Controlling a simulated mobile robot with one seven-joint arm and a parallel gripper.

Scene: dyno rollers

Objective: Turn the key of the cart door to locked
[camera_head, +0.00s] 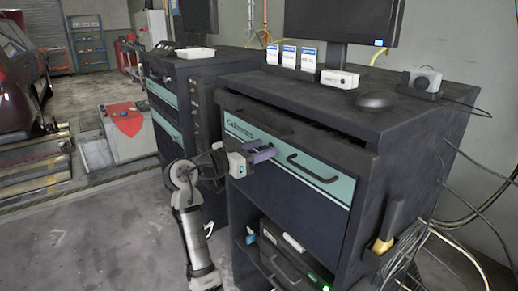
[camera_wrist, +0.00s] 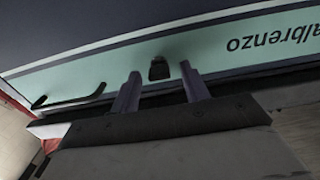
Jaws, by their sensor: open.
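The cart door (camera_head: 285,185) is a dark panel with a teal strip (camera_head: 240,127) along its top. My gripper (camera_head: 270,151) is at this strip, left of the dark bar handle (camera_head: 312,168). In the wrist view my gripper (camera_wrist: 160,70) is open, with one purple finger on each side of a small dark key (camera_wrist: 159,69) on the teal strip. Gaps show between the key and both fingers. The key looks like a short stubby block; its turn position is unclear. In the head view the key is hidden or too small to make out. The handle also shows in the wrist view (camera_wrist: 70,100).
The cart top (camera_head: 400,115) carries a monitor (camera_head: 340,20), small boxes (camera_head: 290,55) and a dark mouse-like object (camera_head: 376,101). A second cart (camera_head: 175,90) stands to the left. Cables (camera_head: 430,235) hang at the cart's right side. Open floor (camera_head: 110,235) lies at left.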

